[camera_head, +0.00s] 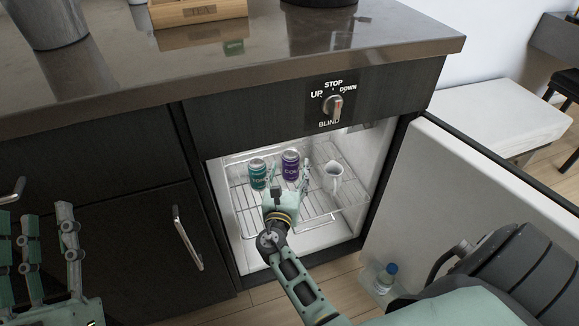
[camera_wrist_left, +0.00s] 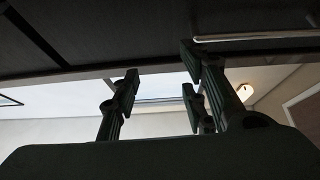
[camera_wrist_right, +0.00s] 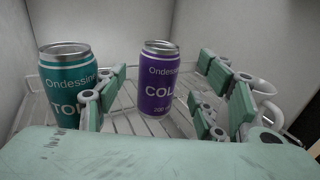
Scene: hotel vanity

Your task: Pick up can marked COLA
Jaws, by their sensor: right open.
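The purple can marked COLA (camera_head: 290,165) stands upright on a wire shelf inside the open mini fridge. In the right wrist view the can (camera_wrist_right: 157,75) stands ahead, between the lines of my fingers. My right gripper (camera_head: 286,182) is inside the fridge, open and empty, in front of the can; I see no contact. A teal can (camera_head: 258,174) stands to the left of the cola can, close beside my left-hand finger in the right wrist view (camera_wrist_right: 66,75). My left gripper (camera_head: 50,240) is open and empty at the lower left, outside the fridge.
A white jug (camera_head: 333,173) stands right of the cola can on the shelf. The fridge door (camera_head: 460,190) is swung open to the right, with a bottle (camera_head: 386,277) low on it. The counter (camera_head: 380,35) overhangs above. Fridge walls bound the space at the sides.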

